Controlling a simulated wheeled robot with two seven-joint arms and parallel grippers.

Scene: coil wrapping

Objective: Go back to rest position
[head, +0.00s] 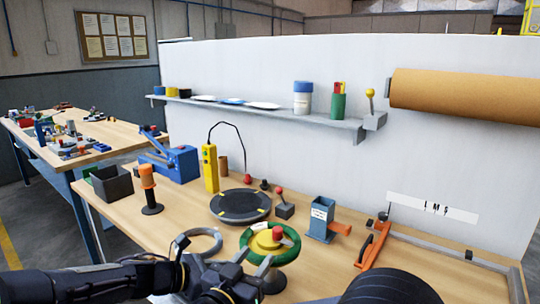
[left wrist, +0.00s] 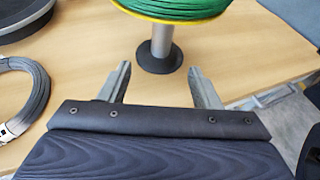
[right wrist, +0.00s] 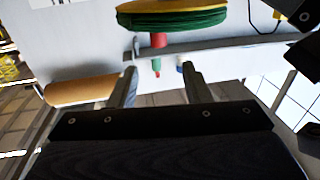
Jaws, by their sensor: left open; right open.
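My left gripper (left wrist: 155,80) is open and empty, its fingers pointing toward the base of the green spool (left wrist: 185,8) in the left wrist view. My right gripper (right wrist: 160,82) is open and empty, with the green spool (right wrist: 175,20) beyond its fingers at the top of the upside-down right wrist view. In the head view, dark gripper parts show low in the middle, just in front of the green spool (head: 252,242). The grey coil (head: 203,243) lies flat on the bench (head: 330,285), left of the spool.
A black turntable (head: 240,206) sits behind the coil. A blue holder (head: 320,220) and orange lever tool (head: 372,247) stand to the right. A yellow remote (head: 210,168), blue machine (head: 175,165) and orange-handled tool (head: 149,188) stand further left. A shelf (head: 270,112) and brown roll (head: 465,94) are on the wall.

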